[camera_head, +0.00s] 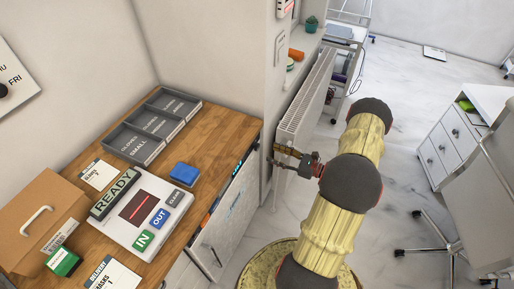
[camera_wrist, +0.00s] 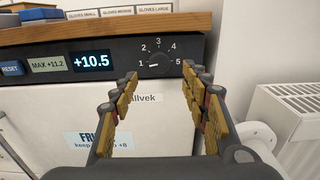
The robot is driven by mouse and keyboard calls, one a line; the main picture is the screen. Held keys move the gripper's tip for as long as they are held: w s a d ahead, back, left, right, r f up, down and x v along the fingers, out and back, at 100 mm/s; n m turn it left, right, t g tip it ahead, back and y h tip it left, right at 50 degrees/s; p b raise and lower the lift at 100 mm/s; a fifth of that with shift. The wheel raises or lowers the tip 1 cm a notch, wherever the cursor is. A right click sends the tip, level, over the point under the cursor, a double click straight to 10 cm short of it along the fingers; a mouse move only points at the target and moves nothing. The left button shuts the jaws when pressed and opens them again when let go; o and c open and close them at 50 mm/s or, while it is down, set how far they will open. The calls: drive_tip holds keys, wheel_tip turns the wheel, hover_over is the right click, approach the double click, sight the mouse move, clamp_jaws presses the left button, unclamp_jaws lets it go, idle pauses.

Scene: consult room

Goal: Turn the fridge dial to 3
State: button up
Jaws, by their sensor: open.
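The fridge dial (camera_wrist: 160,63) is a black round knob on the dark control panel (camera_wrist: 110,45) in the wrist view. Numbers 1 to 5 are printed around it, and its white mark appears to point left, towards 1. My gripper (camera_wrist: 165,82) is open, its yellow fingers spread to either side below the dial, with nothing between them. They look apart from the knob. In the head view my gripper (camera_head: 284,155) is by the radiator, right of the fridge (camera_head: 229,213) under the counter. The dial cannot be made out there.
The panel's display (camera_wrist: 92,61) reads +10.5, beside a "MAX +11.2" label and a blue RESET button (camera_wrist: 11,69). The wooden counter edge (camera_wrist: 110,28) overhangs the panel. A white radiator (camera_head: 307,95) stands close to my arm.

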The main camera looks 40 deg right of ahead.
sight(258, 148)
drive_tip(key=b+x, duration=0.1)
drive_tip(key=x, duration=0.6)
drive_tip(key=shift+w+f, duration=0.1)
drive_tip(key=shift+w, duration=0.1)
drive_tip(key=shift+c, duration=0.4)
drive_tip(key=c, duration=1.1)
drive_tip(key=m+p, duration=0.2)
drive_tip(key=m, duration=0.2)
drive_tip(key=shift+a+p, duration=0.1)
drive_tip(key=shift+p, duration=0.2)
drive_tip(key=m+p, duration=0.2)
drive_tip(key=m, duration=0.3)
drive_tip(key=shift+m, duration=0.4)
drive_tip(key=m+p, duration=0.2)
drive_tip(key=m, duration=0.3)
drive_tip(key=shift+s, duration=0.1)
drive_tip(key=m+p, duration=0.1)
drive_tip(key=m, duration=0.3)
drive_tip(key=shift+m, duration=0.6)
